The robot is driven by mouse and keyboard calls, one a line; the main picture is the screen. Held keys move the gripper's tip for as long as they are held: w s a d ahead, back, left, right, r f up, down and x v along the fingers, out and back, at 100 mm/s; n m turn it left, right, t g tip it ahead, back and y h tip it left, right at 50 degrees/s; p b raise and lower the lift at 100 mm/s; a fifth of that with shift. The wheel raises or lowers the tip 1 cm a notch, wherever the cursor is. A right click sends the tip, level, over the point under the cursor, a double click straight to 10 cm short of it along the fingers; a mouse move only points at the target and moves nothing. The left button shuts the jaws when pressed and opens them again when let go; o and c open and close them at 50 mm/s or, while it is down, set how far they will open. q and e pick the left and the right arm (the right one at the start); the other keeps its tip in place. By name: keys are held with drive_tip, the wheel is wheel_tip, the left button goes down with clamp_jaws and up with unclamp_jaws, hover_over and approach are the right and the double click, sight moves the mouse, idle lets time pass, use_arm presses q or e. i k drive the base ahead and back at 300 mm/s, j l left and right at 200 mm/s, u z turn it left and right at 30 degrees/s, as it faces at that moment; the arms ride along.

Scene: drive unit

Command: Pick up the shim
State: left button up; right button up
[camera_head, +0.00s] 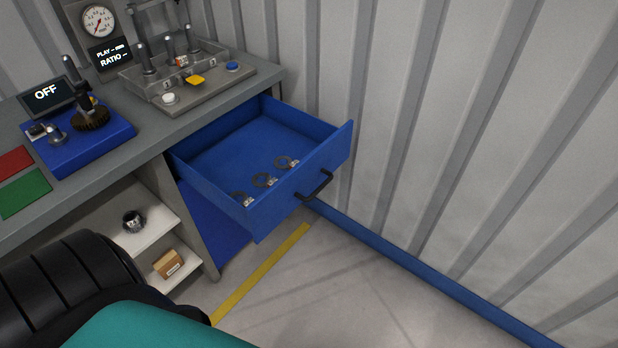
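Three small grey ring-shaped pieces, which look like shims, lie in a row in the open blue drawer (336,143). The near one (240,197) is partly hidden by the drawer's front panel. The middle one (263,180) and the far one (285,162) show more fully. Each has a small pale tag whose marking is too small to read. Neither of my grippers is in view.
The bench holds a grey fixture (205,90) with levers, a blue block with a gear (88,118), and red and green pads (24,192). Shelves below hold a dark round part (133,220) and a brown box (168,263). A corrugated wall stands right; floor before the drawer is clear.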

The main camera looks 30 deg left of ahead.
sight(182, 61)
drive_tip(key=u, duration=1.8)
drive_tip(key=l, duration=0.15)
